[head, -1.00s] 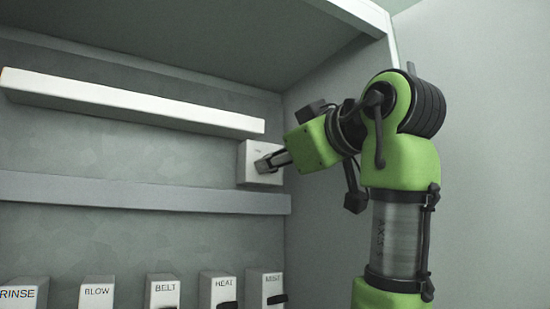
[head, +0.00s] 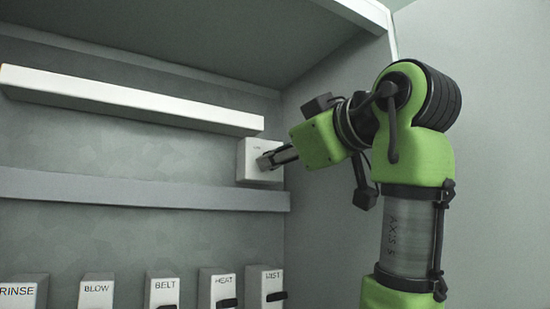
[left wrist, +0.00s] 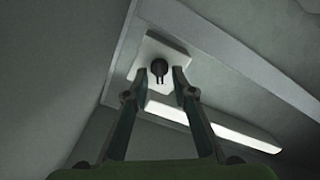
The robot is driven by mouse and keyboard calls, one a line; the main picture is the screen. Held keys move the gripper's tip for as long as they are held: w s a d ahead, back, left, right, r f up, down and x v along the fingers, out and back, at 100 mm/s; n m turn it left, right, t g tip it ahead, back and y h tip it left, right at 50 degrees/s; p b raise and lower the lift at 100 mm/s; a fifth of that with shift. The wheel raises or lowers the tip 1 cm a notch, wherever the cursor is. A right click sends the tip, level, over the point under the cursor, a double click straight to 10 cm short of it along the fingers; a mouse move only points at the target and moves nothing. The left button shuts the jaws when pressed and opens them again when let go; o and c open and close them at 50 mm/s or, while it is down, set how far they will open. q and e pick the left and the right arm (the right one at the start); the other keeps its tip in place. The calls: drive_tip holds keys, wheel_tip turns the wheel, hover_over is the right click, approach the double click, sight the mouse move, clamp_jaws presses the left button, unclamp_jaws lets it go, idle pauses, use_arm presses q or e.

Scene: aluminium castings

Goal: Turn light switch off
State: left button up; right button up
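A white switch box (head: 247,155) with a tiny label I cannot read is on the back wall near the right corner. In the left wrist view the box (left wrist: 178,48) has a dark round knob or lever (left wrist: 159,68) with a small forked end. My left gripper (head: 266,160) is at the front of this box, its arm rising from the lower right. In the left wrist view its two fingers (left wrist: 160,72) are apart, one on each side of the knob, with gaps showing. The fingers partly hide the box front in the head view. My right gripper is not in view.
A white light bar (head: 130,100) runs along the wall above and left of the box. A grey rail (head: 130,188) runs just below. Several labelled switch boxes, such as HEAT (head: 222,281) and BELT (head: 164,286), line the bottom. The side wall (head: 325,200) stands close on the right.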

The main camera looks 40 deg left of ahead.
use_arm(q)
drive_tip(key=v, duration=1)
drive_tip(key=shift+d, duration=0.4)
